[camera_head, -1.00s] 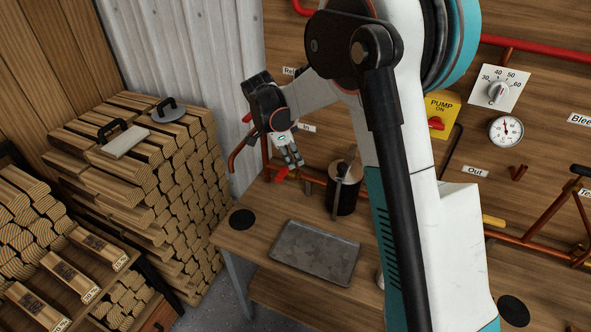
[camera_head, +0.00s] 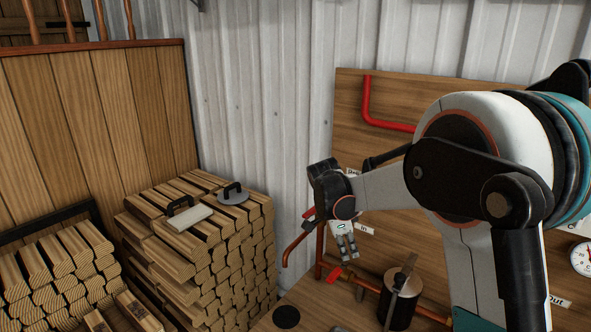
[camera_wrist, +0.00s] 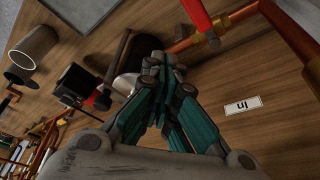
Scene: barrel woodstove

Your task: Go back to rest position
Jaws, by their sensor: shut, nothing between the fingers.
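My gripper (camera_head: 347,247) hangs at the end of my folded arm, in front of the wooden panel and above the workbench. It is shut and empty. In the wrist view its fingers (camera_wrist: 162,62) meet near the middle of the picture, above the brown wood surface. In the head view the gripper points down, left of a dark cylindrical pot (camera_head: 400,300) and close to the copper pipes with red handles. I cannot tell how far it is from the pipes.
A stack of split logs (camera_head: 205,260) stands at the left with a grey board (camera_head: 184,220) and a round handled plate (camera_head: 233,196) on it. A copper pipe (camera_wrist: 220,28) and an "In" label (camera_wrist: 243,106) are near the gripper. A black disc (camera_head: 286,317) lies on the bench.

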